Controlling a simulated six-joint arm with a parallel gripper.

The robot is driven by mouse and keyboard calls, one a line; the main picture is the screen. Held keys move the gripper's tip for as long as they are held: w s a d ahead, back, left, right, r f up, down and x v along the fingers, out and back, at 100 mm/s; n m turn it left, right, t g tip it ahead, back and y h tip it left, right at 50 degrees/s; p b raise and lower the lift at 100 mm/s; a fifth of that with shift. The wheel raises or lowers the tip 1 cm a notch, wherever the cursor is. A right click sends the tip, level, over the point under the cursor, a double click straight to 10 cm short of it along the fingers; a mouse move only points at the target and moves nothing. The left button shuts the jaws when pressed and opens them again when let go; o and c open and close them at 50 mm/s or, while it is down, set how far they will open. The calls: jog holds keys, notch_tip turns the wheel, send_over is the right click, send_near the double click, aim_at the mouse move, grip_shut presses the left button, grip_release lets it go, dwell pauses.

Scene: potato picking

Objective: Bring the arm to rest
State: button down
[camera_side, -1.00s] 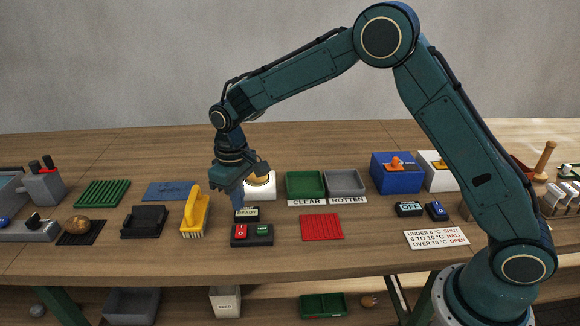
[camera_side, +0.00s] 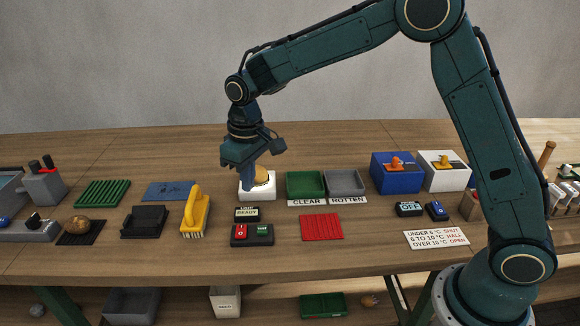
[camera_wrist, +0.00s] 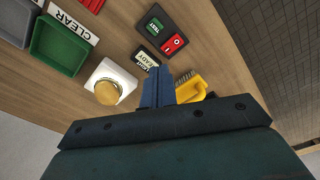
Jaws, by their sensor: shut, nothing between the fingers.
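My gripper (camera_side: 248,178) is shut and empty. In the side view it points down in front of and over the left part of a white block (camera_side: 258,192) that holds a round tan potato (camera_side: 262,175). In the wrist view the shut blue fingers (camera_wrist: 158,88) show beside the white block (camera_wrist: 124,76) and the potato (camera_wrist: 107,92), apart from the potato there. I cannot tell whether the fingertips touch the block.
A READY display (camera_side: 247,214) and a red-and-green button box (camera_side: 252,235) stand in front. A yellow brush (camera_side: 196,212) is at left. Green (camera_side: 305,185) and grey (camera_side: 346,182) trays stand right, then blue (camera_side: 397,180) and white (camera_side: 444,178) boxes. A red mat (camera_side: 321,227) lies bare.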

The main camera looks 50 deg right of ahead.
jog(key=s+d+r+m+t, duration=0.1)
jog(key=s+d+r, duration=0.2)
jog(key=s+r, duration=0.35)
jog(key=s+d+r+t, duration=0.1)
jog(key=s+d+r, duration=0.3)
jog(key=s+r, duration=0.25)
jog(key=s+d+m+t, duration=0.1)
jog(key=s+d+t, duration=0.2)
jog(key=s, duration=1.4)
jog(key=shift+s+d+f+m, duration=0.25)
jog(key=shift+d+m, duration=0.05)
jog(key=shift+d, duration=0.05)
